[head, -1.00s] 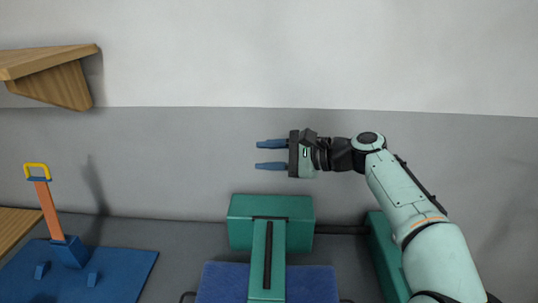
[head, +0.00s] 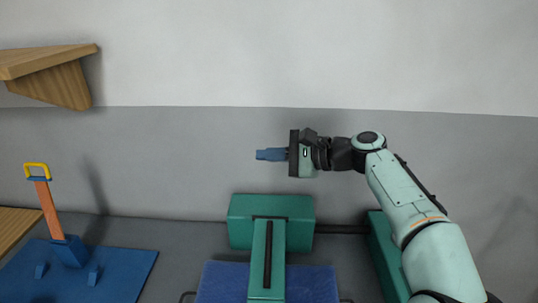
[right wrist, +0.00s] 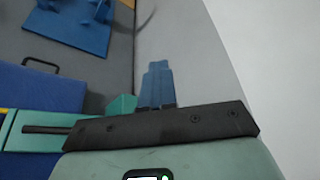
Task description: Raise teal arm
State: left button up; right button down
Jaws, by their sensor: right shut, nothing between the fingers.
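The teal arm (head: 278,262) of the press runs from a teal block (head: 271,209) at the back toward me, over a blue padded surface (head: 222,283). It lies low, with a dark bar along its top. In the right wrist view the teal arm (right wrist: 85,124) shows at the lower left, partly hidden by my gripper. My right gripper (head: 271,154) is shut and empty, pointing left. It is in the air above and behind the teal block, apart from it. In the right wrist view its blue fingers (right wrist: 158,84) are together. My left gripper is not in view.
A blue board (head: 118,272) with an orange lever (head: 50,208) and yellow handle (head: 37,166) stands at the left. A wooden shelf (head: 55,75) juts from the upper left wall. Another teal block (head: 378,248) is at the right. The air around my gripper is clear.

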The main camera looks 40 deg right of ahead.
dwell(0.8)
jog(key=c, duration=1.2)
grip_release()
jog(key=shift+o, duration=0.2)
jog(key=shift+s, duration=0.1)
jog(key=v, duration=1.3)
jog(key=shift+d, duration=0.15)
